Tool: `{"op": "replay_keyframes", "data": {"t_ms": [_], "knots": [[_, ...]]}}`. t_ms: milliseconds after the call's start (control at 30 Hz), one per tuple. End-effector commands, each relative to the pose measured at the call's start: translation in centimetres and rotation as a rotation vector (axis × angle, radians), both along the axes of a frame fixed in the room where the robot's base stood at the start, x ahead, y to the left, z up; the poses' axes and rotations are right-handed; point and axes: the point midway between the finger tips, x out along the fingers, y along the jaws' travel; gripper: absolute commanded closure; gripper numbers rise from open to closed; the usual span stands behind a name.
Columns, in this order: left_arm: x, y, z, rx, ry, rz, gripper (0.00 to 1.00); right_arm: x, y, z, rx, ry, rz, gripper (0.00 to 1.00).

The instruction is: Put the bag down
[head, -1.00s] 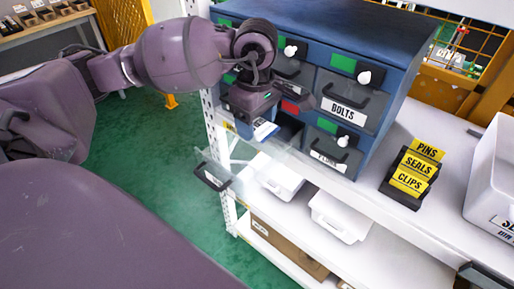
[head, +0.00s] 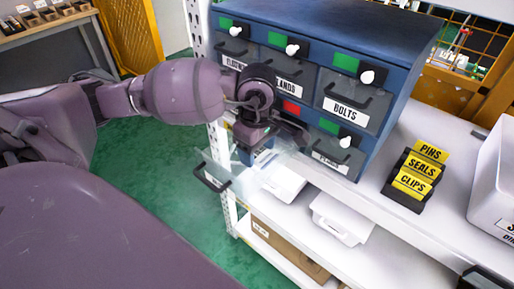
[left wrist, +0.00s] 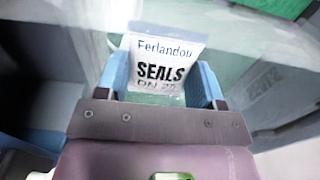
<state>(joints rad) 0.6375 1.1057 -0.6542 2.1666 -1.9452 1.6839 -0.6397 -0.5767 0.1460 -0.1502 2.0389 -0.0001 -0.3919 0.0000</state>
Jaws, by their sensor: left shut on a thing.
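My left gripper (head: 262,150) is shut on a small white bag (left wrist: 162,62), its blue fingers on either side of it. The bag's printing reads "Ferlandou" and "SEALS" in the left wrist view. In the head view the gripper is over a pulled-out clear drawer (head: 235,182) of the blue cabinet (head: 375,40). The bag hangs low at the drawer's opening; I cannot tell whether it touches the drawer floor. The gripper and wrist hide part of the drawer. My right gripper is not in view.
The cabinet's other drawers, such as the BOLTS drawer (head: 345,100), are closed. A black holder with yellow PINS, SEALS and CLIPS labels (head: 415,180) stands on the white bench. White bins (head: 340,220) are below the cabinet. A large white bin (head: 492,190) is at right.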

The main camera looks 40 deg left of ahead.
Motion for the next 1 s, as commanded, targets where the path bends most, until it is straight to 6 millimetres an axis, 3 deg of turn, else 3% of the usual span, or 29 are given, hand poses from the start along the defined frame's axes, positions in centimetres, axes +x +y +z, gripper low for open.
{"op": "replay_keyframes", "data": {"t_ms": [133, 167, 300, 667, 1000], "knots": [[0.0, 0.0, -0.4, 0.000, 0.002, 0.000, 0.62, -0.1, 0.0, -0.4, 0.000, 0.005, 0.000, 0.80], [0.0, 0.0, -0.4, 0.000, 0.001, 0.000, 0.35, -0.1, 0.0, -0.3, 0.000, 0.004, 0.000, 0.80], [0.0, 0.0, -0.3, 0.000, 0.000, 0.000, 0.14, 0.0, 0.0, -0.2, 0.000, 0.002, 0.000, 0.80], [0.0, 0.0, 0.2, -0.001, -0.002, 0.000, 0.13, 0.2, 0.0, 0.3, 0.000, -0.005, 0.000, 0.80], [0.1, 0.0, 5.0, 0.000, -0.005, -0.001, 0.13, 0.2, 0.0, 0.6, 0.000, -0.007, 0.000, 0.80]]}}
